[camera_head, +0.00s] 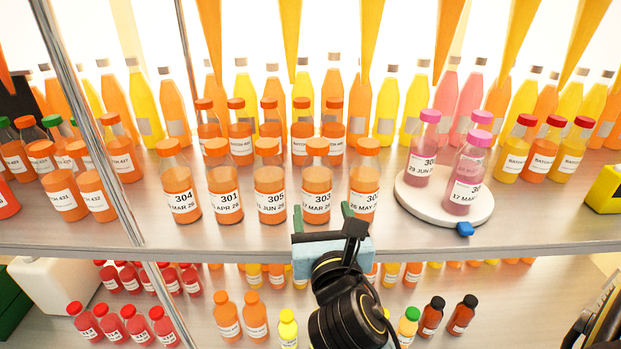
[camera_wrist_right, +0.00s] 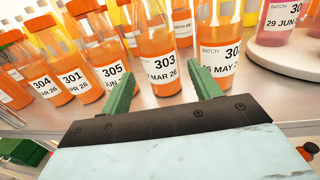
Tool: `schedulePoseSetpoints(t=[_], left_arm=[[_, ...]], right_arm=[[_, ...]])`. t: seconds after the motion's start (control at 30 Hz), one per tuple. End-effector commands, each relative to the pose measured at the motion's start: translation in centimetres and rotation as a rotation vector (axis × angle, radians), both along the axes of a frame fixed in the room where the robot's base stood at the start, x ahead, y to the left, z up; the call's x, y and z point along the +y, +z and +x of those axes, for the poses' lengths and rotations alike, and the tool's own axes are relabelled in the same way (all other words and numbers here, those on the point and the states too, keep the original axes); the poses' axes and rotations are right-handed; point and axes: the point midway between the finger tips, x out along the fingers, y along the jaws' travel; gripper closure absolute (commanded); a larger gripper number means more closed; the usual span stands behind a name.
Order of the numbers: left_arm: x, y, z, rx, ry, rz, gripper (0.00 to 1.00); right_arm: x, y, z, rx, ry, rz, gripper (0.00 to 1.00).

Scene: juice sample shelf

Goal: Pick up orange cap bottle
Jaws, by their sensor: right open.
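A front row of orange-cap bottles with orange juice stands on the upper shelf (camera_head: 230,232). They include bottle 304 (camera_head: 178,190), bottle 301 (camera_head: 223,188), bottle 305 (camera_head: 269,190), bottle 303 (camera_head: 317,188) and one dated 26 May (camera_head: 363,190). My right gripper (camera_head: 322,212) is open and empty at the shelf's front edge, in front of bottle 303. In the right wrist view, bottle 303 (camera_wrist_right: 160,52) stands upright ahead between the green fingertips (camera_wrist_right: 164,90), apart from them. The 26 May bottle (camera_wrist_right: 217,45) is just beyond the right finger. My left gripper is not in view.
A round white stand (camera_head: 415,200) holds pink-cap bottles to the right, with a small blue piece (camera_head: 465,229) at its edge. More orange-cap bottles stand close behind the front row. A metal post (camera_head: 95,130) rises at left. A lower shelf holds more bottles.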

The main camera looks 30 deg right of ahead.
Motion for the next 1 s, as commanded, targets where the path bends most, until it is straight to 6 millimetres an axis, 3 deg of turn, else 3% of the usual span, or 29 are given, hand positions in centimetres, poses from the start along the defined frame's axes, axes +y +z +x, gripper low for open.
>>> schedulePoseSetpoints(t=[0.1, 0.3, 0.47, 0.7, 1.0], left_arm=[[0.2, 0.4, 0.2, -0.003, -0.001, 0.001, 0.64], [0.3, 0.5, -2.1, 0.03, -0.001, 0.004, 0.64], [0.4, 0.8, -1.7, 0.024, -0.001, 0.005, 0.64], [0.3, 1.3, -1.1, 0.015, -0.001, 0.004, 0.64], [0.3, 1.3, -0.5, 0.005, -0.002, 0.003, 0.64]], right_arm=[[-1.0, 0.2, 2.2, -0.003, 0.0, -0.001, 0.37], [-2.0, 0.0, 4.3, -0.001, 0.002, 0.002, 0.37], [-2.4, 0.2, 5.4, -0.001, 0.001, 0.003, 0.37], [-3.7, 0.4, 8.7, -0.001, 0.002, 0.003, 0.37], [-4.0, 0.3, 9.4, 0.0, 0.003, 0.004, 0.37]])
